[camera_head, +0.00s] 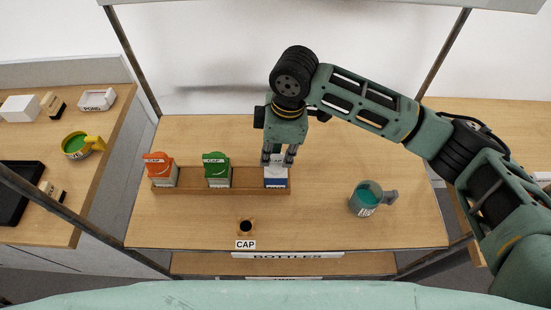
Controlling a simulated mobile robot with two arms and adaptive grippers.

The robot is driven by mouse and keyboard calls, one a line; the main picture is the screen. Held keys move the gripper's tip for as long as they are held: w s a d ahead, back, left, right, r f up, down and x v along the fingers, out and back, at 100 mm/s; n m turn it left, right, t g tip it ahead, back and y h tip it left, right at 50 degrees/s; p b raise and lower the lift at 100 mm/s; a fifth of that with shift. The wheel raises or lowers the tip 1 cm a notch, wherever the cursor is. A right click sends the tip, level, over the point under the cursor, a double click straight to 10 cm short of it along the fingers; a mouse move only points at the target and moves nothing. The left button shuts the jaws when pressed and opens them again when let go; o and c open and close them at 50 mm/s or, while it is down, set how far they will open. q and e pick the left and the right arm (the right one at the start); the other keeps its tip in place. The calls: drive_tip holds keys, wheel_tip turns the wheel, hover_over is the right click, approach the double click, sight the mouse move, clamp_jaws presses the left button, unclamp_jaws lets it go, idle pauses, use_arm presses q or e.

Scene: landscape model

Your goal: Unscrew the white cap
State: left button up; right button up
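A bottle with a white and blue body (276,182) stands upright at the right end of a wooden rack (245,180) on the table. A whitish cap (276,159) shows on top of it, partly hidden by my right gripper. My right gripper (278,158) points down over this bottle from above, with its fingers apart on either side of the cap. I cannot tell whether the fingers press on the cap. My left gripper is not in view.
A bottle with an orange cap (159,162) and one with a green cap (216,165) stand in the rack. A dark round holder (246,227) sits behind a CAP label (245,245). A teal mug (367,197) stands at right. A side table (105,125) at left holds several items.

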clamp_jaws()
drive_tip(key=shift+r+n+p, duration=0.1)
drive_tip(key=shift+n+p, duration=0.45)
drive_tip(key=shift+n, duration=0.55)
drive_tip(key=shift+n+g+p, duration=0.3)
drive_tip(key=shift+n+p, duration=0.2)
drive_tip(key=shift+n, duration=1.4)
drive_tip(key=shift+w+n, duration=0.1)
drive_tip(key=shift+n, duration=0.7)
drive_tip(key=n, duration=0.4)
drive_tip(key=shift+g+h+p, duration=0.3)
drive_tip(key=shift+h+p, duration=0.05)
drive_tip(key=shift+h, duration=0.05)
drive_tip(key=shift+n, duration=0.3)
